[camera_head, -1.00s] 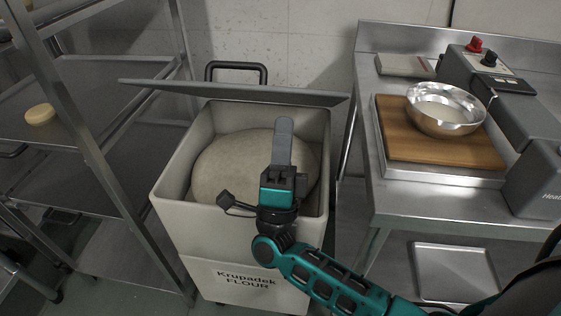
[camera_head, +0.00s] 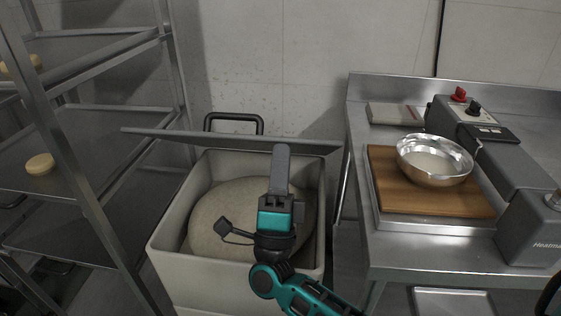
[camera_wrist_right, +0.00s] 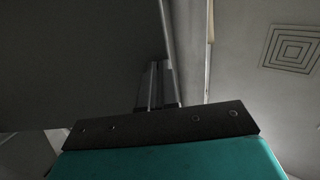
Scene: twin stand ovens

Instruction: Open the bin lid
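The flour bin (camera_head: 170,262) stands in the middle of the head view, with a large pale rounded mass (camera_head: 215,215) inside. Its grey lid (camera_head: 185,135) is raised and seen almost edge-on above the bin's back, so the opening is uncovered. My right gripper (camera_head: 281,150) points up over the bin, its fingertips overlapping the lid's front edge in the picture. In the right wrist view the two fingers (camera_wrist_right: 160,85) are close together with nothing visible between them, beside a broad dark panel (camera_wrist_right: 75,65), apparently the lid. Contact is unclear. My left gripper is not in view.
A black handle (camera_head: 234,118) stands behind the lid. A metal rack (camera_head: 85,150) is close on the left. On the right a steel table (camera_head: 400,250) carries a wooden board (camera_head: 385,185), a metal bowl (camera_head: 433,165) and a grey machine (camera_head: 500,165).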

